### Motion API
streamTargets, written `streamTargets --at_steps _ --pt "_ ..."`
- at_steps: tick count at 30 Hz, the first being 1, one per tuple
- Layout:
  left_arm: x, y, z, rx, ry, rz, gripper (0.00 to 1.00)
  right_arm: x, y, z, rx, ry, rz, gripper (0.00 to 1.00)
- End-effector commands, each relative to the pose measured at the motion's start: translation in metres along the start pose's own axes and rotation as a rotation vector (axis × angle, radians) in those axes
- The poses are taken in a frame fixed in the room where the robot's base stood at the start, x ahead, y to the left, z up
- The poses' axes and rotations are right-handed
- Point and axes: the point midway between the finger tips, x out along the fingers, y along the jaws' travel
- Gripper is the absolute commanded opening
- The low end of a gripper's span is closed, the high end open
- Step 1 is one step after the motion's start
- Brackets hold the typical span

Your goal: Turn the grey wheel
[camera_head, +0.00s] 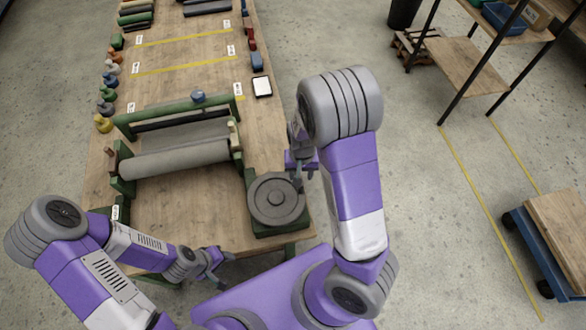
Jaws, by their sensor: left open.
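The grey wheel (265,212) lies flat on a green mount at the near right corner of the workbench. It is round, with a raised hub in its middle. My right gripper (304,177) is at the wheel's right rim, pointing down. I cannot tell whether it touches the rim or whether its fingers are open, as they are small and partly hidden by my arm. My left gripper (220,268) is open and empty at the bench's near edge, left of and nearer than the wheel, apart from it.
The green-framed roll machine (175,158) stands on the wooden workbench (180,208), left of the wheel. Coloured items line the bench's left edge. A white-screened tablet (262,87) lies behind the wheel. A shelf (465,65) and a blue cart (545,255) stand at right, with free floor between.

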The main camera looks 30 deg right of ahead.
Motion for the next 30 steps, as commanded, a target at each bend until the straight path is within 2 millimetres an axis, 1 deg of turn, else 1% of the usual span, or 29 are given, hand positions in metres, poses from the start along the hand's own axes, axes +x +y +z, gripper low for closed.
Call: streamTargets --at_steps 5,9,12,15,19,26,30 --pt "0.004 -0.002 0.001 -0.001 -0.002 0.000 0.43 0.023 0.001 0.001 0.001 -0.005 0.003 0.47" --pt "0.007 -0.003 0.000 -0.001 -0.002 0.000 0.43 0.047 0.001 0.001 0.001 -0.004 0.004 0.47" --pt "0.009 -0.004 0.000 -0.001 -0.001 0.000 0.43 0.060 0.001 0.001 0.000 -0.004 0.003 0.47" --pt "0.009 -0.004 0.000 -0.001 -0.001 0.000 0.43 0.069 0.001 0.001 0.000 -0.001 0.003 0.47" --pt "0.010 -0.004 0.000 0.000 -0.001 0.000 0.43 0.074 0.001 0.001 0.000 -0.001 0.002 0.47" --pt "0.010 -0.004 0.000 0.000 -0.001 0.000 0.43 0.074 0.000 0.000 -0.001 0.001 0.001 0.47" --pt "0.010 -0.004 0.000 0.000 -0.001 0.000 0.43 0.074 0.000 0.000 -0.001 0.001 0.001 0.25"
